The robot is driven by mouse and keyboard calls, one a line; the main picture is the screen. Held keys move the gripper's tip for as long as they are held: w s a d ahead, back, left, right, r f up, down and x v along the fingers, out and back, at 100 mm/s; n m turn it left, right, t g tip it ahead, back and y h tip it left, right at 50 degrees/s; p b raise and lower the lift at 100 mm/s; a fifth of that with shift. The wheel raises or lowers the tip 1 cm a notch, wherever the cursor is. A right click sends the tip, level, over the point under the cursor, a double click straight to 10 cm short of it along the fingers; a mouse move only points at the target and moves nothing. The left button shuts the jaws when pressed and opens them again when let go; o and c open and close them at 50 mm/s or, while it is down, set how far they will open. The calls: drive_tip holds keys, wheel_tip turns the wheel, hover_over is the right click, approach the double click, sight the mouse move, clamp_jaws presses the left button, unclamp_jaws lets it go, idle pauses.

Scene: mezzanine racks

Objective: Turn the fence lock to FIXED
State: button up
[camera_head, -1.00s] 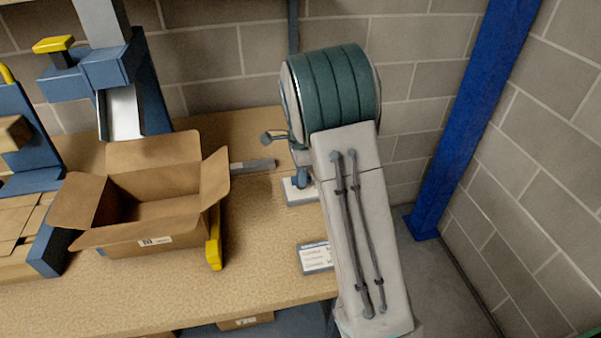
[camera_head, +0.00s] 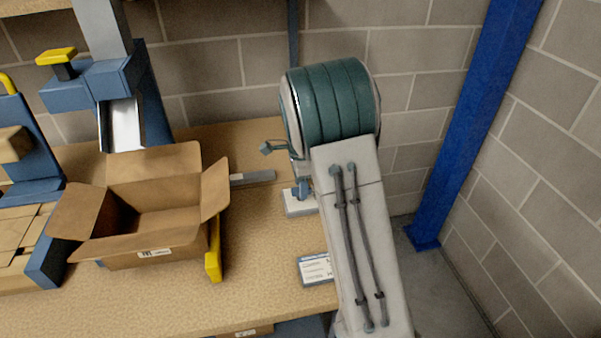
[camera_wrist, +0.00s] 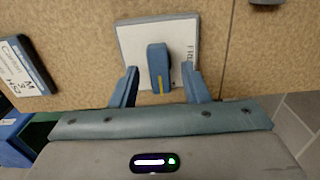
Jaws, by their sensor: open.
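The fence lock is a blue knob (camera_wrist: 156,62) with a yellow stripe, on a white square plate (camera_wrist: 130,36). The stripe points toward the bottom of the wrist view. Lettering, partly hidden, shows at the plate's right edge and seems to start with "FR". My gripper (camera_wrist: 159,70) is open, with one blue finger on each side of the knob and a gap on both sides. In the head view, the plate (camera_head: 299,206) lies on the bench beside my arm, which hides much of that area.
A label card (camera_head: 315,269) lies on the bench (camera_head: 265,235) near its right end; it also shows in the wrist view (camera_wrist: 24,68). A grey bar (camera_head: 253,178) lies behind. An open cardboard box (camera_head: 150,258) stands left. A blue post (camera_head: 465,130) stands right.

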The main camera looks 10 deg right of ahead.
wheel_tip(320, 180, up, 14)
drive_tip(key=shift+f+b, duration=0.2)
drive_tip(key=shift+b, duration=0.2)
drive_tip(key=s+f+n+t, duration=0.1)
drive_tip(key=s+n+t, duration=0.2)
drive_tip(key=s+n, duration=1.5)
drive_tip(key=s, duration=1)
drive_tip(key=shift+s+f, duration=0.3)
drive_tip(key=shift+f, duration=0.05)
drive_tip(key=shift+a, duration=0.1)
